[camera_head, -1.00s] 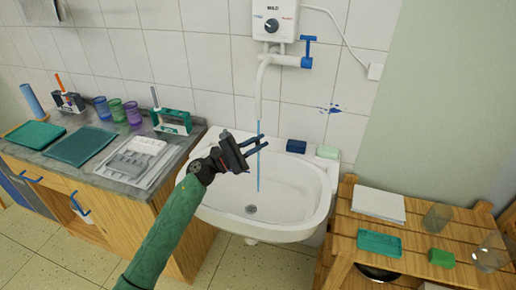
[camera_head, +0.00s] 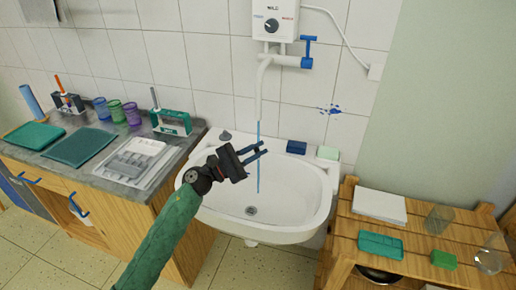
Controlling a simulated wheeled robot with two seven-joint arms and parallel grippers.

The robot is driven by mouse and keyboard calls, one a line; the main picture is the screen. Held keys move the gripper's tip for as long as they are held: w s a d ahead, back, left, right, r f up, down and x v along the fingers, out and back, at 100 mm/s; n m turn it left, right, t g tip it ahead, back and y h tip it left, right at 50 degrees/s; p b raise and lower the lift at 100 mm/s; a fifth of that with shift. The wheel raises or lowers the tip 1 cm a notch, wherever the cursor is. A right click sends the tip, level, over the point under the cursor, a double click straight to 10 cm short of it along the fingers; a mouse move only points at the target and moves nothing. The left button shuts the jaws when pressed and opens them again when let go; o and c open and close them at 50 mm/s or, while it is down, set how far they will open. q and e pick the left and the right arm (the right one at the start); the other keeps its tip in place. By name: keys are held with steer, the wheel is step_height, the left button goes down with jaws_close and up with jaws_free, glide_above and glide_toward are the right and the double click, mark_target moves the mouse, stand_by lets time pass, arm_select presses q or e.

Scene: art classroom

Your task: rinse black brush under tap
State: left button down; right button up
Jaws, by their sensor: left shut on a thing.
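My left gripper (camera_head: 264,151) is over the white sink (camera_head: 322,198), with its fingertips at the thin blue water stream (camera_head: 258,183). It is shut on the black brush, which is hard to make out against the dark fingers. The stream falls from the white tap spout (camera_head: 259,95), below the water heater (camera_head: 275,22). The blue tap handle (camera_head: 308,47) is to the right of the spout. My right gripper is not in view.
A teal holder with a grey-handled brush (camera_head: 171,122) stands on the left counter beside several coloured cups and a grey tray (camera_head: 135,160). A blue sponge (camera_head: 296,147) lies on the sink's back rim. A wooden shelf (camera_head: 345,232) stands at right.

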arm_select(q)
steer(key=s, duration=0.3)
steer(key=shift+s+a+b, duration=0.1)
steer(key=shift+s+b, duration=0.2)
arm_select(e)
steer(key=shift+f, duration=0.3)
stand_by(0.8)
arm_select(q)
steer(key=s+r+p, duration=0.2)
steer(key=s+r, duration=0.2)
steer(key=s, duration=0.2)
steer(key=shift+a, duration=0.15)
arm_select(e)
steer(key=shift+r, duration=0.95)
